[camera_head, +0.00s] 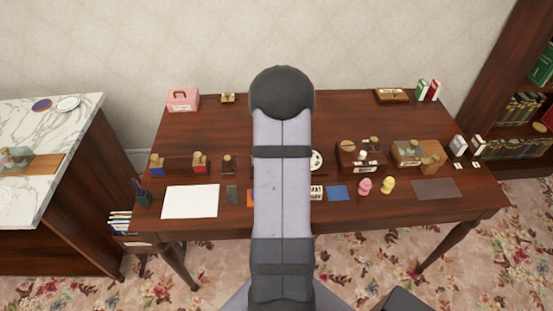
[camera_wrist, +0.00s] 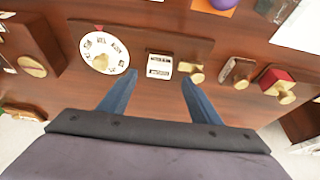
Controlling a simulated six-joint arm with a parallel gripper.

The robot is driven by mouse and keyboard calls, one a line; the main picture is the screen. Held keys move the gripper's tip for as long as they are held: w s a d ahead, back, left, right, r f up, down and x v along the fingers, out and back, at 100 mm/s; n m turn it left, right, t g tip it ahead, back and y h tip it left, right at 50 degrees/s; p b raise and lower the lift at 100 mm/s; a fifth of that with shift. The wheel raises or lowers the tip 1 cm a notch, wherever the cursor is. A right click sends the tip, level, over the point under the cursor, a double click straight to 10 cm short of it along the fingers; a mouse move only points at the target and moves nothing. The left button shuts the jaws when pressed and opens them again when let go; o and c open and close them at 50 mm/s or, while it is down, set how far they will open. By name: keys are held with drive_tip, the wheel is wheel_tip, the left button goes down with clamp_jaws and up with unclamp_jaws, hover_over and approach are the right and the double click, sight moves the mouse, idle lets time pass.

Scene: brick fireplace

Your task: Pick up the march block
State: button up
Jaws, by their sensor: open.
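In the wrist view a small white block with dark print (camera_wrist: 158,65) sits on a dark wooden stand (camera_wrist: 140,36), between a round white dial and a brass-knobbed piece. Its print is too small to read, so I cannot tell if it is the march block. My gripper (camera_wrist: 159,78) is open, its two blue fingers apart on either side of this block's near side, with nothing held. In the head view my arm hides the gripper and this spot. Another white block with dark print (camera_head: 316,192) lies near the desk front, also unreadable.
The dial (camera_wrist: 105,52) is close to the left finger; the brass knob (camera_wrist: 196,72) is close to the right one. A red block with a brass knob (camera_wrist: 277,82) stands further right. White paper (camera_head: 190,201) lies on the desk; its back area (camera_head: 350,118) is mostly clear.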

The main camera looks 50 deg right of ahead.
drive_tip(key=shift+p+x, duration=0.7)
drive_tip(key=shift+x, duration=1.6)
drive_tip(key=shift+s, duration=0.1)
drive_tip(key=c, duration=1.1)
